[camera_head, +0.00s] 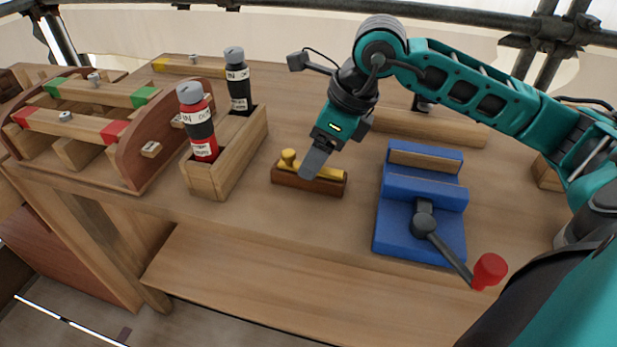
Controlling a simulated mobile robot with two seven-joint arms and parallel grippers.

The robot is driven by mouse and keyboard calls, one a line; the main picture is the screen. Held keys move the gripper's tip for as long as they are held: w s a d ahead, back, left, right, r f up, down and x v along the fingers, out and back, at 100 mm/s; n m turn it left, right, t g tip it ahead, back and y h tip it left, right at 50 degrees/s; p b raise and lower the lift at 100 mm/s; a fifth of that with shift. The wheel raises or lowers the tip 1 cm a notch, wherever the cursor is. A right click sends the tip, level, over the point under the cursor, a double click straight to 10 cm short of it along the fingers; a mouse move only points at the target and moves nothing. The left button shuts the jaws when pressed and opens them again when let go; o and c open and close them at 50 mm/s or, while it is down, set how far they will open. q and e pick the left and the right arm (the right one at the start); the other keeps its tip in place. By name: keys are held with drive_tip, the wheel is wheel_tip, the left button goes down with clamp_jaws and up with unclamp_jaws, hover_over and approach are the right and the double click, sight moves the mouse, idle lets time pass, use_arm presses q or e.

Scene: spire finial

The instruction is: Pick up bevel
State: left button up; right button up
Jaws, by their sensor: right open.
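A small dark brown wooden block with yellow brass-like parts and a round knob on top (287,172) lies on the workbench near the centre. It looks like the bevel, though I cannot be sure. My right gripper (314,165) reaches down from the upper right, with its grey fingers over the middle of this piece, hiding part of the brass. The gripper is open; I cannot tell whether its fingers touch the piece. My left gripper is not in view.
A blue clamp fixture (396,218) with a red-knobbed lever (490,270) stands to the right. A wooden box (232,170) holds a red bottle (197,120) and a black bottle (237,80). A wooden rack (130,160) stands at left. The bench front is clear.

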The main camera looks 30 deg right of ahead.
drive_tip(key=x, duration=0.4)
drive_tip(key=shift+f+b, duration=0.3)
drive_tip(key=shift+c, duration=0.2)
drive_tip(key=shift+r, duration=0.1)
drive_tip(key=c, duration=1.1)
